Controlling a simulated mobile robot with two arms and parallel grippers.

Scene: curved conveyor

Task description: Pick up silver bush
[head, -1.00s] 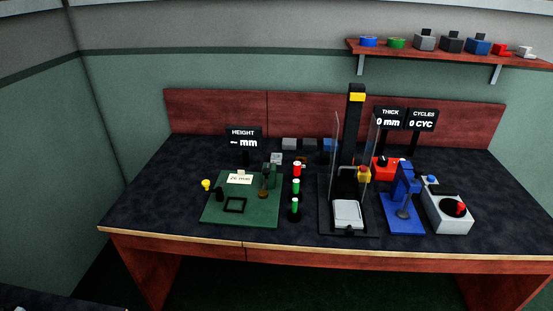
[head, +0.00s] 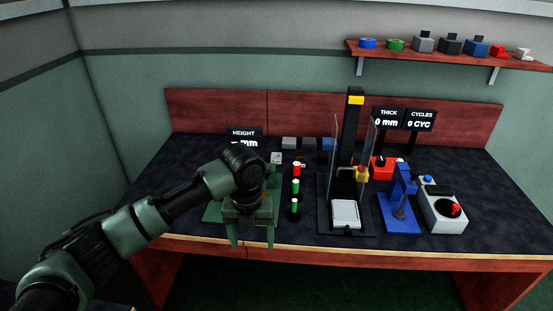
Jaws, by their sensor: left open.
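A small silver-grey piece (head: 276,158) sits at the back of the table, just behind the green fixture; it may be the silver bush, but it is too small to tell. My left gripper (head: 252,243) is over the front of the green fixture plate (head: 212,212), fingers pointing down and spread apart, with nothing seen between them. It is in front of and to the left of the silver-grey piece. My left arm hides most of the plate. My right gripper is not in view.
Red and green posts (head: 296,186) stand just right of my gripper. Further right are a press (head: 345,213) with clear guards, a blue stand (head: 403,212) and a grey box (head: 444,213). Grey bins (head: 289,143) are at the back. A shelf (head: 440,54) hangs above.

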